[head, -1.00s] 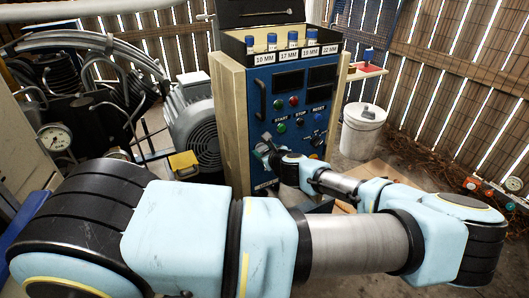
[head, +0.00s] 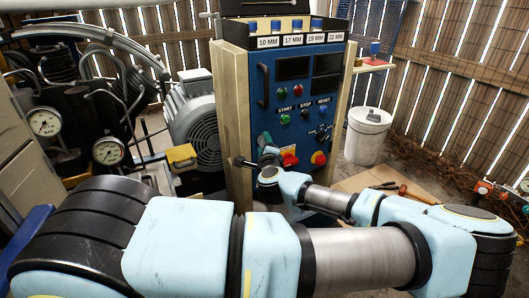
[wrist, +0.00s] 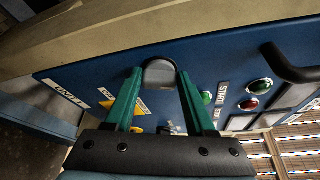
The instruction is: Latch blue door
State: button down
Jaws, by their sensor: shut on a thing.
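The blue door (head: 270,110) is the front panel of the cabinet, with a black bar handle (head: 262,85) at its upper left. It looks closed against the wooden frame, though I cannot tell whether a small gap is left. My gripper (wrist: 160,80) has its green fingers on either side of a dark rounded latch handle (wrist: 160,73) and is shut on it. In the head view, my gripper (head: 266,150) is at the door's lower left. A dark lever end (head: 243,162) sticks out leftward there, over the wooden frame. My wrist partly hides the latch.
Start, stop and reset buttons (head: 304,115) sit above my gripper. A red switch (head: 289,159) and a red-yellow knob (head: 318,158) are just right of it. A grey motor (head: 197,125) stands left of the cabinet, and a white bucket (head: 367,135) right.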

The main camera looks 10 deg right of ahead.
jog(key=shift+f+n+t+b, duration=0.15)
jog(key=shift+n+t+b, duration=0.2)
jog(key=shift+n+b, duration=0.55)
jog(key=shift+f+n+t+b, duration=0.15)
jog(key=shift+n+t+b, duration=0.2)
jog(key=shift+n+b, duration=0.5)
jog(key=shift+c, duration=1.2)
grip_release()
jog(key=s+a+b, duration=0.1)
jog(key=s, duration=0.9)
jog(key=shift+s+a, duration=0.2)
jog(key=shift+s, duration=0.2)
